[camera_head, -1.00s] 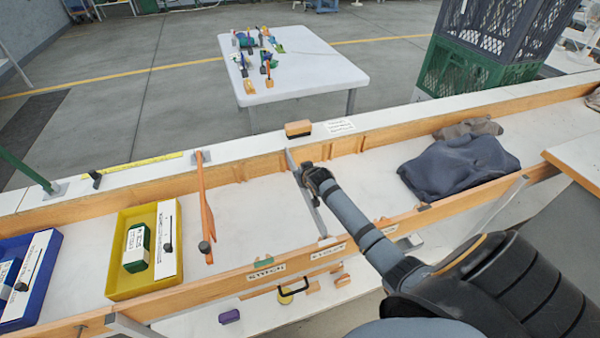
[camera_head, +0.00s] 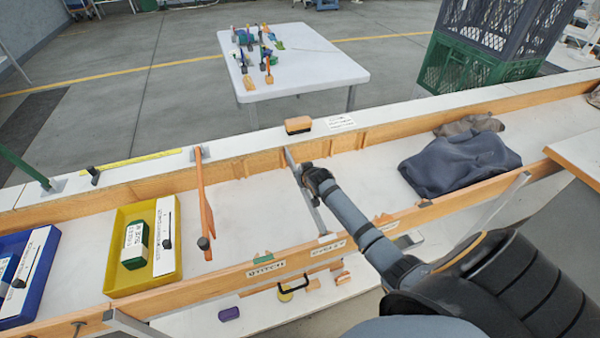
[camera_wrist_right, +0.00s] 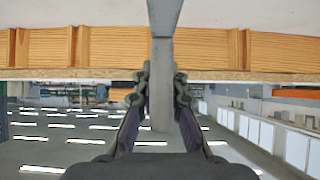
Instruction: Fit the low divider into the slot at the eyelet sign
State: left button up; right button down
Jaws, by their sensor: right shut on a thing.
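The low divider is a grey metal strip (camera_head: 318,217) lying across the wooden trough, from the far wall to the front rail near the eyelet sign (camera_head: 328,246). My right gripper (camera_head: 305,173) is shut on it near its middle. In the right wrist view the divider (camera_wrist_right: 162,45) runs between the two fingers (camera_wrist_right: 160,95) and crosses the wooden wall between slot ribs. Whether its ends sit in the slots cannot be told. My left gripper is not in view.
An orange divider (camera_head: 203,195) crosses the trough to the left, above the stitch sign (camera_head: 266,268). A yellow tray (camera_head: 117,283) and a blue tray (camera_head: 45,255) stand further left. Dark cloth (camera_head: 455,165) lies to the right. A brush (camera_head: 298,125) rests on the back ledge.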

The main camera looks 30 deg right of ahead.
jog(key=shift+f+b, duration=2.05)
jog(key=shift+f, duration=1.25)
jog(key=c, duration=1.3)
grip_release()
jog(key=shift+c, duration=0.2)
jog(key=shift+r+p, duration=2.55)
jog(key=shift+p, duration=0.1)
